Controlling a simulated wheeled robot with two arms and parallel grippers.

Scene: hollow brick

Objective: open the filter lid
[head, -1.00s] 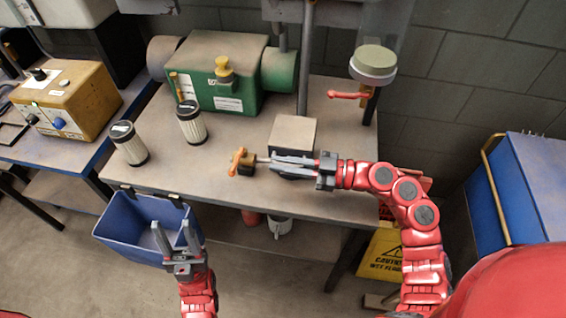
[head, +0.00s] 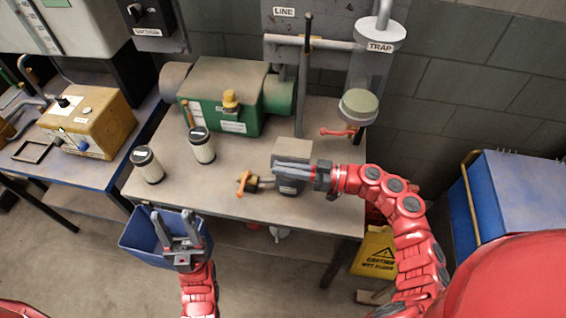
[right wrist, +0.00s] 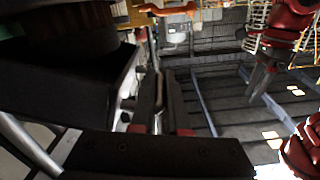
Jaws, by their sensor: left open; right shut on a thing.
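The filter box is a small grey box (head: 290,187) with a pale label, standing on the bench in the head view. Its upper part, taken as the lid (head: 293,147), looks grey and shows behind my right gripper. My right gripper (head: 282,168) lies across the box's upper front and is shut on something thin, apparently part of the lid. Its fingers hide the hold and the lid's exact tilt. In the right wrist view, the fingers (right wrist: 165,105) are close together with a thin pale strip between them. My left gripper (head: 178,222) is open and empty before the blue bin.
An orange-handled valve (head: 245,183) sits left of the box. Two pleated filter cartridges (head: 147,165) and a green machine (head: 222,95) stand further left. The blue bin (head: 140,236) hangs at the bench front (head: 225,205).

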